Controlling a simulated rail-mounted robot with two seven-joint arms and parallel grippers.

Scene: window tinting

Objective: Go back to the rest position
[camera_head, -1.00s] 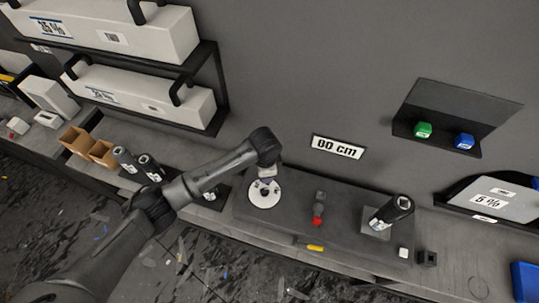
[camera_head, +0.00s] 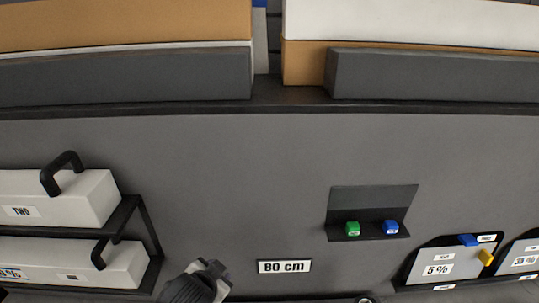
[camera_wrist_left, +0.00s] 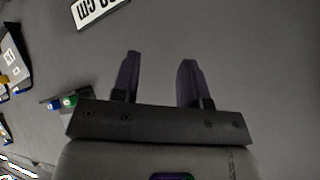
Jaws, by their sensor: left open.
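My left gripper (camera_head: 215,270) shows at the bottom edge of the head view, just left of the "80 cm" sign (camera_head: 284,267). Only the dark wrist end and a light grey tip show there; the rest of the arm is out of frame. In the left wrist view, the two dark fingers of the left gripper (camera_wrist_left: 159,65) stand apart with nothing between them, in front of the plain grey wall (camera_wrist_left: 240,60). My right gripper is in neither view.
White boxes with black handles (camera_head: 60,200) sit on a rack at left. A "5 %" panel (camera_head: 437,268) stands at right. Long boxes (camera_head: 125,25) lie on a high shelf (camera_head: 280,98).

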